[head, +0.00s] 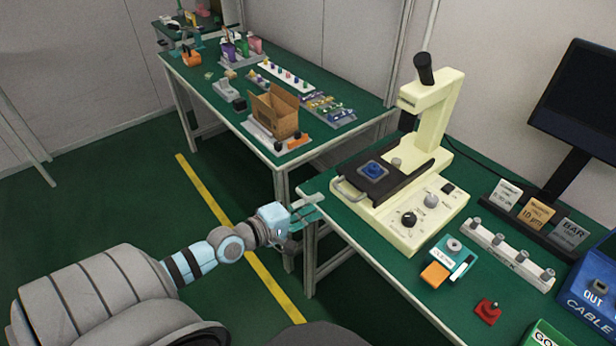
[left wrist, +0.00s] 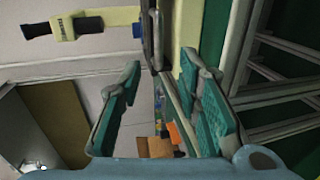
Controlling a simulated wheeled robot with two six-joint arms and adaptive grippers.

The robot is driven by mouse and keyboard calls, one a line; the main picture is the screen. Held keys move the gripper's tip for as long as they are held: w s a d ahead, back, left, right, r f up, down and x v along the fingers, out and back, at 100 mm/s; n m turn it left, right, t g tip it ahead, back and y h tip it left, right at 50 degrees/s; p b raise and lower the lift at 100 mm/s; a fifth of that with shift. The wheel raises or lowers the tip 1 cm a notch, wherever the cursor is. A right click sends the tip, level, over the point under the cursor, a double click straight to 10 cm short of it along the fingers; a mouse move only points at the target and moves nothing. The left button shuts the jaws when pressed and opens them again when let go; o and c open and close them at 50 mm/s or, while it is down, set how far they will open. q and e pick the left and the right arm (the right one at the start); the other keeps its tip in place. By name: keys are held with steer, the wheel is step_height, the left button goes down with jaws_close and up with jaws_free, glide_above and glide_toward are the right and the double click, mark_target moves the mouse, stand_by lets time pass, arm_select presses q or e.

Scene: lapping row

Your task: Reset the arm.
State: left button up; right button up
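My left gripper (head: 307,207) is at the left edge of the near green table (head: 360,238), just left of the cream machine (head: 432,150). In the left wrist view its two green-padded fingers (left wrist: 160,105) stand wide apart with nothing between them. My left arm reaches in from the lower left of the head view. My right gripper shows in neither view.
The cream machine has a black stage with a blue part (head: 373,170) and a metal handle. A white rack (head: 508,255), a red part (head: 488,311) and a blue bin (head: 592,290) stand to the right. A second table with a cardboard box (head: 275,114) stands behind. Floor at left is clear.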

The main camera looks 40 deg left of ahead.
arm_select(q)
steer(key=shift+s+a+r, duration=0.1)
steer(key=shift+s+r, duration=0.05)
steer(key=shift+s, duration=0.55)
